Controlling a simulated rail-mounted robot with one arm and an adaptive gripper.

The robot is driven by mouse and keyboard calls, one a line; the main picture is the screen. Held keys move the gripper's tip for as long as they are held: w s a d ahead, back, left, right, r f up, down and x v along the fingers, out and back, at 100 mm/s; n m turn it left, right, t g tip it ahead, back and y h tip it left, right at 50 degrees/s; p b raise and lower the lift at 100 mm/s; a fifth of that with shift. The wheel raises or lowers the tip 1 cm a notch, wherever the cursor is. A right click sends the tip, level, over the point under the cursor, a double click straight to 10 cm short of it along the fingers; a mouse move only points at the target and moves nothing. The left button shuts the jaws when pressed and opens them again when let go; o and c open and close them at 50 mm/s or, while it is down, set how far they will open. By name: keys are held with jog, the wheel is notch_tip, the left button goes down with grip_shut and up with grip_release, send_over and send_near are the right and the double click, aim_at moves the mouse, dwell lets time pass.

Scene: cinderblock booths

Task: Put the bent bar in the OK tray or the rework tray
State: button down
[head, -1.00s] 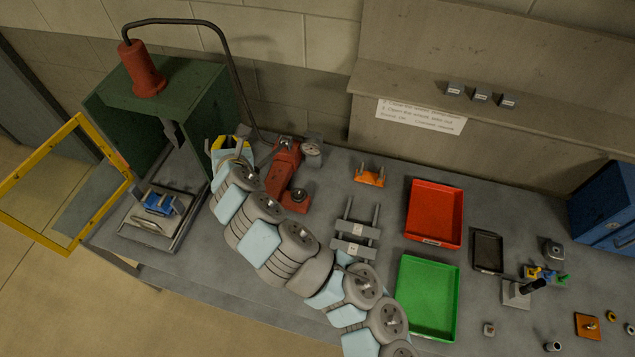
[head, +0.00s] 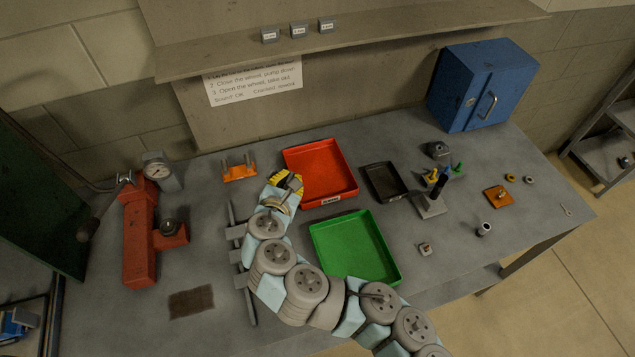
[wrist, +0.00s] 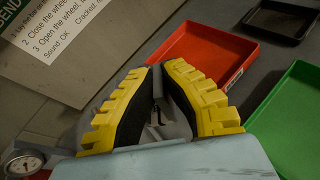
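My gripper (head: 290,182), with yellow fingers and black pads, is in the air by the left edge of the red tray (head: 345,186). In the wrist view its fingertips (wrist: 158,72) are drawn close together, with a thin dark-grey piece (wrist: 157,88) between them. Too little of this piece shows to tell if it is the bent bar. No bent bar can be made out elsewhere. The green tray (head: 345,240) lies in front of the red tray, right of my arm. Both trays look empty. The red tray's white label is too small to read.
A stand with rails (head: 247,290) lies left of my arm. An orange holder with two pegs (head: 239,173) is behind it. A red press (head: 140,235) with a gauge (head: 157,169) stands left. A black tray (head: 383,181), small parts and a blue cabinet (head: 482,85) are right.

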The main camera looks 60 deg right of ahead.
jog(key=s+d+f+m+g+b, duration=0.1)
jog(key=s+d+f+g, duration=0.1)
jog(key=s+d, duration=0.15)
jog(key=b, duration=0.1)
send_over(329, 185)
jog(key=shift+m+h, duration=0.3)
jog(key=shift+w+d+f, duration=0.1)
jog(key=shift+w+f, duration=0.05)
jog(key=shift+f, duration=6.3)
jog(key=shift+f, duration=0.2)
jog(key=c, duration=1.2)
grip_release()
jog(key=shift+c, duration=0.2)
jog(key=shift+r, duration=0.2)
